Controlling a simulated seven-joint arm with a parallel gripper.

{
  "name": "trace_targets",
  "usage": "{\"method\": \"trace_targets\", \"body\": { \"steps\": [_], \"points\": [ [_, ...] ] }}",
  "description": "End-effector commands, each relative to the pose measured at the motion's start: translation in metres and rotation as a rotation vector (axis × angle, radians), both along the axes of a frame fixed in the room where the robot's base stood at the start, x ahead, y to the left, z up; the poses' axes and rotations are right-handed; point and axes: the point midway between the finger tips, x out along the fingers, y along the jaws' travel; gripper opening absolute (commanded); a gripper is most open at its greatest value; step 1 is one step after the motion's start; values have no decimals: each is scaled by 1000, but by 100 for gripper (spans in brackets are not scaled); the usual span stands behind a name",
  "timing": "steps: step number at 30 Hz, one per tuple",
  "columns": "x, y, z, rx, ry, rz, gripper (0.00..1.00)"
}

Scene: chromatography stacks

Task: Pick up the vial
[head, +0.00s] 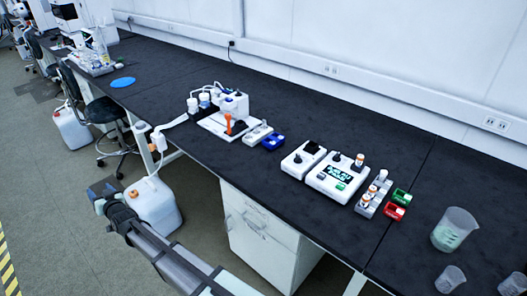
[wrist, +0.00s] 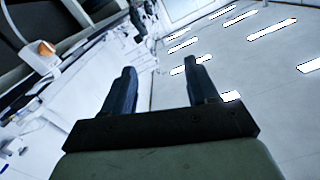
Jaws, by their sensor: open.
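Several small vials with orange and white tops stand in a grey rack (head: 375,209) on the black bench in the head view. One rack vial (head: 382,175) is at its far end. Another similar vial (head: 359,161) stands on the white device with a dark display. I cannot tell which one the task means. My gripper (head: 103,190) is at the lower left of the head view, off the bench's front edge and far from the vials. In the wrist view my gripper (wrist: 160,68) has its two dark fingers apart with nothing between them. No vial is recognisable there.
The white device (head: 340,178) stands left of the rack. Green (head: 401,196) and red (head: 394,211) small trays sit right of it. Beakers (head: 454,229) stand at the right. A white instrument (head: 232,108) is mid-bench. A white jug (head: 154,207) stands on the floor near my gripper.

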Motion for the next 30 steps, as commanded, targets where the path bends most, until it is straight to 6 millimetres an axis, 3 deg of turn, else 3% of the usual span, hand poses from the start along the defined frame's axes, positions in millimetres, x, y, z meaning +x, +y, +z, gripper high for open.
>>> {"method": "trace_targets", "body": {
  "steps": [3,7,14,20,24,30],
  "points": [
    [5,10,28,30,-25,-1,59],
    [20,4,52,40,-37,-13,59],
    [64,-40,77,-3,-20,-57,59],
    [111,-106,88,-78,24,-110,59],
    [148,-172,96,-149,72,-161,59],
    [189,-272,106,-242,152,-236,59]
  ]
}}
